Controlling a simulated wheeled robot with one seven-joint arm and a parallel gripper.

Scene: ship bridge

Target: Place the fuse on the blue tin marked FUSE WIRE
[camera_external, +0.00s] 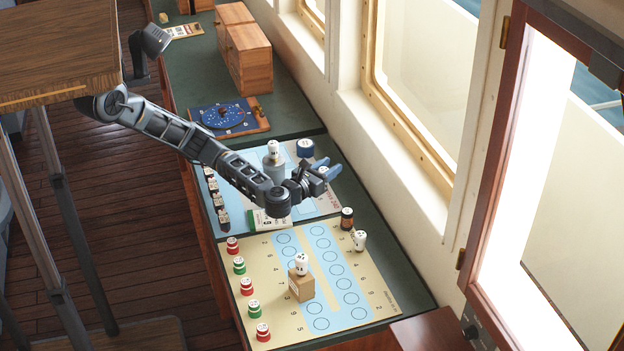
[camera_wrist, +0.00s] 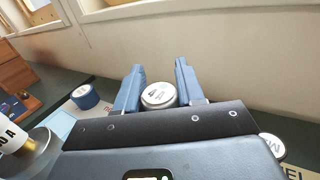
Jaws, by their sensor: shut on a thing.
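My gripper (camera_external: 323,172) is raised over the blue-and-white sheet, shut on a small round piece with a pale top and dark marks, which I take as the fuse (camera_wrist: 158,96). It shows between the two blue fingers in the wrist view; its lower part is hidden. The blue tin (camera_external: 305,148) stands on the counter just beyond and left of my gripper. In the wrist view the blue tin (camera_wrist: 85,97) is left of the fingers, apart from them, with a pale lid. Its lettering is too small to read.
A similar white piece (camera_external: 274,148) stands on a grey cylinder (camera_external: 274,168) left of my gripper. A dark jar (camera_external: 347,218) and a white piece (camera_external: 359,240) stand nearer the front. A cardboard box (camera_external: 301,285) bears another white piece. The window wall (camera_external: 400,150) rises to the right.

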